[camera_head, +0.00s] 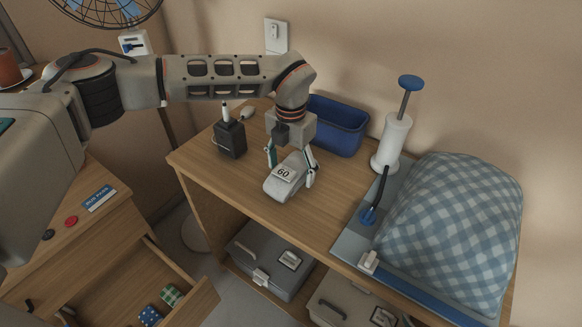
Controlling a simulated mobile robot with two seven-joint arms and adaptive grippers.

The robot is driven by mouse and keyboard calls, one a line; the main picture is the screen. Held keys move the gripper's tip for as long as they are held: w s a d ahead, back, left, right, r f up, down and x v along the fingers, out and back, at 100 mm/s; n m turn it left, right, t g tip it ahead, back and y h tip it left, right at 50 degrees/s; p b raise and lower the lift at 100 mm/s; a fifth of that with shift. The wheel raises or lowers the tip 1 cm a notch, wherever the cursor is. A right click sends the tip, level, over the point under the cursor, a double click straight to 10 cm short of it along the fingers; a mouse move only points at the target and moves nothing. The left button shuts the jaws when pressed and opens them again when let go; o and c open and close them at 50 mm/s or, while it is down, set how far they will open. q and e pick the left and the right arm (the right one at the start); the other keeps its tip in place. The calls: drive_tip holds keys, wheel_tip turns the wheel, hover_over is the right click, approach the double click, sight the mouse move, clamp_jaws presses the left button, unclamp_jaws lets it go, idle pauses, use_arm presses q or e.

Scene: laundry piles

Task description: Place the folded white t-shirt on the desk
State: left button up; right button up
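A small pale grey-white rounded bundle (287,187) with a tag reading "60" is at the middle of the wooden desk top (235,182). It may be the folded white t-shirt, but its shape does not make this certain. My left gripper (291,172) reaches down over it from behind, with one finger on each side of the bundle. The fingers are spread about as wide as the bundle. I cannot tell whether they press on it, or whether the bundle touches the desk. My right gripper is not in view.
A black box (229,138) stands left of the bundle and a blue bin (338,126) behind it. A white cylinder with a blue-topped rod (392,143) and a checked cushion-like mound (450,225) fill the right. An open drawer (170,290) is lower left. The desk's front is clear.

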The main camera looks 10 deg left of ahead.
sight(291, 166)
use_arm(q)
wheel_tip(291, 166, up, 12)
drive_tip(key=shift+r+p, duration=0.2)
drive_tip(key=shift+p, duration=0.2)
idle(0.4)
drive_tip(key=shift+s+f, duration=0.1)
drive_tip(key=shift+s, duration=0.05)
